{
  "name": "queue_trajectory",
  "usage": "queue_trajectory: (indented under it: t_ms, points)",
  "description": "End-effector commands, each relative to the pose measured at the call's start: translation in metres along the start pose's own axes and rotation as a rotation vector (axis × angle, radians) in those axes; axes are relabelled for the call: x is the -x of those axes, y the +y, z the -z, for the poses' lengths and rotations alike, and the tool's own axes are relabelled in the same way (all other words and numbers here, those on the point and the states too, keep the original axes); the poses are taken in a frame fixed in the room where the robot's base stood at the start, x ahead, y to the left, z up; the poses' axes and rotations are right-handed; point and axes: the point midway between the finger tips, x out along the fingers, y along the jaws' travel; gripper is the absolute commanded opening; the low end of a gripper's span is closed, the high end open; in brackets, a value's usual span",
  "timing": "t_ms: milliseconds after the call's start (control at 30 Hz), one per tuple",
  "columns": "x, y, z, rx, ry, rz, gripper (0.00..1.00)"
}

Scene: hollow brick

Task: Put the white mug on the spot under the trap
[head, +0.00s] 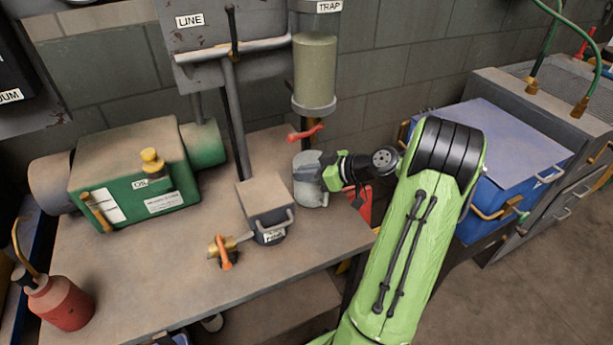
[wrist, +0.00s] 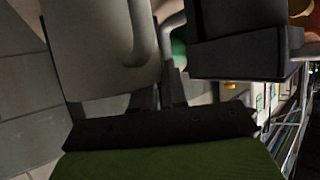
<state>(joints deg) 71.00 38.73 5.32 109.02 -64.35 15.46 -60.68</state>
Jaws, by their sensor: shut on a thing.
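The white mug (head: 308,184) is upright below the trap (head: 315,75), a clear cylinder with a beige filling and a "TRAP" label. I cannot tell whether the mug's base touches the bench. My gripper (head: 330,176) reaches in from the right and is shut on the mug. In the wrist view the mug (wrist: 95,50) fills the upper left, with its handle beside a dark finger. The red-orange lever (head: 305,133) under the trap is just above the mug. The spot under the trap is not visible; the mug may cover it.
A grey box (head: 266,207) stands on the bench (head: 150,265) just left of the mug. A brass valve with an orange handle (head: 224,252) is in front. A green pump (head: 135,175) is at left, and a red bottle (head: 60,302) at the front left corner.

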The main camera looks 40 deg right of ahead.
Motion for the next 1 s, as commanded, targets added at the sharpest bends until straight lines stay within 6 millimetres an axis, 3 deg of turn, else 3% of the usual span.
queue_trajectory:
  t_ms: [233,267,400,700,867,1000]
  points:
    - [-0.001,0.000,-0.002,0.002,0.000,-0.001,0.00]
    - [-0.001,0.000,-0.002,0.001,0.000,0.000,0.17]
    - [0.000,0.000,-0.002,0.002,0.000,0.000,0.38]
    - [0.001,0.000,0.000,0.002,0.001,0.000,0.40]
    - [0.026,0.001,0.000,0.001,0.000,-0.006,0.40]
    - [0.066,0.002,0.001,0.001,0.000,-0.007,0.40]
